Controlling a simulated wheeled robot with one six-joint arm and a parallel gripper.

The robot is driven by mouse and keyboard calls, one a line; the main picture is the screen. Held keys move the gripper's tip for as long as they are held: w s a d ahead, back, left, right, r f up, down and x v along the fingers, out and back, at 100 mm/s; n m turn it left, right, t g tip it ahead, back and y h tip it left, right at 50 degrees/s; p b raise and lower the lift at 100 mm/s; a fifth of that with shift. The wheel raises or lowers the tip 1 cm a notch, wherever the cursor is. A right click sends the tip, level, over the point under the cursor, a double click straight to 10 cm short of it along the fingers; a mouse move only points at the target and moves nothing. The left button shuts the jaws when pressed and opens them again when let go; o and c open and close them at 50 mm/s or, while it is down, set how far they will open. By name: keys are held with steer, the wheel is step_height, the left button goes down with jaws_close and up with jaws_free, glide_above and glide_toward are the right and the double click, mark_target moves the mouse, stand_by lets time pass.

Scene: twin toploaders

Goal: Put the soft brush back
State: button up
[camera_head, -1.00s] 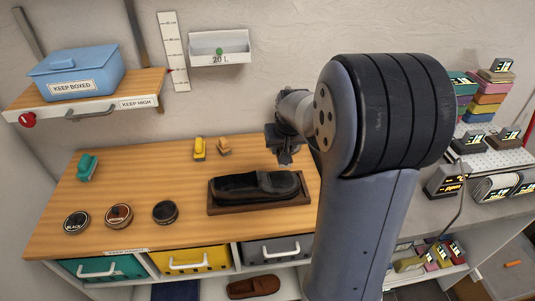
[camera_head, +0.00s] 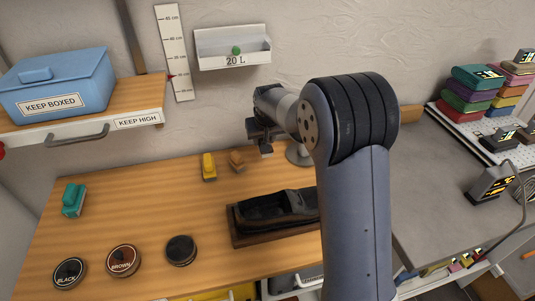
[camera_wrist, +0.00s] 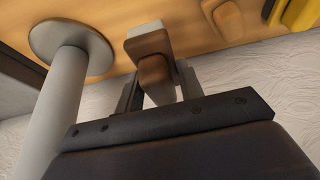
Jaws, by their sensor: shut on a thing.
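My gripper (camera_head: 262,141) is above the back of the wooden bench, close to the wall. In the wrist view my gripper (camera_wrist: 158,80) is shut on a small brown piece with a pale band (camera_wrist: 149,44), which looks like the soft brush. In the head view that held piece is too small and covered to make out well. A yellow brush (camera_head: 209,167) and a tan brush (camera_head: 237,161) lie on the bench (camera_head: 140,205) below and left of my gripper. A teal brush (camera_head: 73,200) lies at the far left.
A grey post's round base (camera_wrist: 70,44) stands close beside my gripper. A dark shoe (camera_head: 275,208) sits on a wooden tray (camera_head: 245,238). Several round tins (camera_head: 123,260) lie in front. A white wall bin (camera_head: 232,61) hangs above; a blue box (camera_head: 62,85) sits on the left shelf.

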steer(key=shift+f, duration=2.85)
steer(key=shift+f, duration=0.25)
steer(key=o, duration=1)
steer(key=shift+r, duration=0.1)
steer(key=shift+r, duration=0.1)
steer(key=shift+r, duration=0.25)
steer(key=v, duration=1.1)
steer(key=shift+s+r, duration=0.2)
steer(key=shift+r, duration=0.05)
